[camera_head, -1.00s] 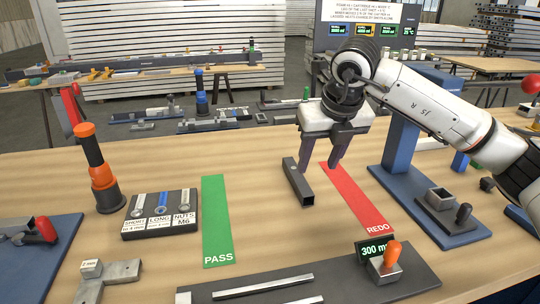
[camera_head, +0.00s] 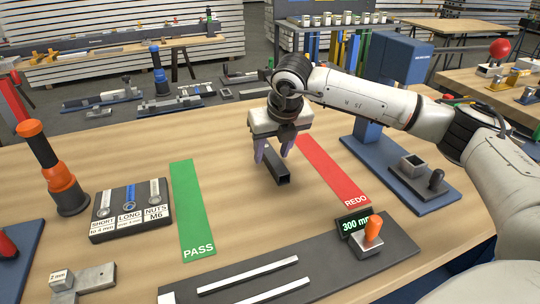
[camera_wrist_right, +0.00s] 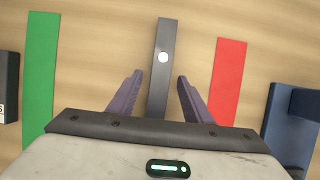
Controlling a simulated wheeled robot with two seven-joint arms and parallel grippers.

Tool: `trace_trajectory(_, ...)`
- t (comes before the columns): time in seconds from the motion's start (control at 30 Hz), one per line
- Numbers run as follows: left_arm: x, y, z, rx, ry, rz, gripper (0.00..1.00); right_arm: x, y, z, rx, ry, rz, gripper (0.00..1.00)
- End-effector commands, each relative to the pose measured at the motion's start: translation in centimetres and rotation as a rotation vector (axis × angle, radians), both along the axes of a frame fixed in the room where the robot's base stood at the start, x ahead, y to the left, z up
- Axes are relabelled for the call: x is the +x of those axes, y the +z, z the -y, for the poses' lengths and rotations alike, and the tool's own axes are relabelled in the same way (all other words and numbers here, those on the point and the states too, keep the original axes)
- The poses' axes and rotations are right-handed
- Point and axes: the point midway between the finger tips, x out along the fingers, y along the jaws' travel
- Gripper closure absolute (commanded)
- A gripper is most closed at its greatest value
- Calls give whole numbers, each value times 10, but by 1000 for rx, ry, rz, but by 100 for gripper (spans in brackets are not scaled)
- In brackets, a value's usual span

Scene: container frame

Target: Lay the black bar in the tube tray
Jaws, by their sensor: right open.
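The black bar (camera_head: 279,171) is a dark square-section tube lying on the wooden table between the green and red strips. My right gripper (camera_head: 273,155) is open, pointing down over the bar's far part. In the right wrist view the bar (camera_wrist_right: 161,75) runs between the two spread fingers (camera_wrist_right: 160,92), with a gap on each side and a white spot on its top. The bar's near end in that view is hidden by the gripper body. No tray is labelled as the tube tray, so I cannot tell which it is. My left gripper is not in view.
The green PASS strip (camera_head: 193,211) lies left of the bar, the red REDO strip (camera_head: 333,171) right. In front is a dark plate (camera_head: 305,262) with two light rails and a 300 mm display (camera_head: 354,223). A blue stand (camera_head: 374,139) is at right, a fastener box (camera_head: 132,222) at left.

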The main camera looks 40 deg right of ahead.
Motion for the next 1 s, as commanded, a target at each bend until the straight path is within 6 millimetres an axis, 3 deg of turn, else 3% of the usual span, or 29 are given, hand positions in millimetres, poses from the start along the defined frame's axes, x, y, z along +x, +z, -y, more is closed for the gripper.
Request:
trace_trajectory(0.3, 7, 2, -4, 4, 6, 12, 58, 2, -6, 0, 0, 1, 0, 55)
trace_trajectory(0.57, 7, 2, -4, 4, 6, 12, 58, 2, -6, 1, -1, 1, 1, 99)
trace_trajectory(0.83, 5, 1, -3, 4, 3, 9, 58, 3, -3, 1, 0, 0, 3, 100)
trace_trajectory(1.0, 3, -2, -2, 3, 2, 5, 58, 4, 19, 0, 1, 1, 7, 100)
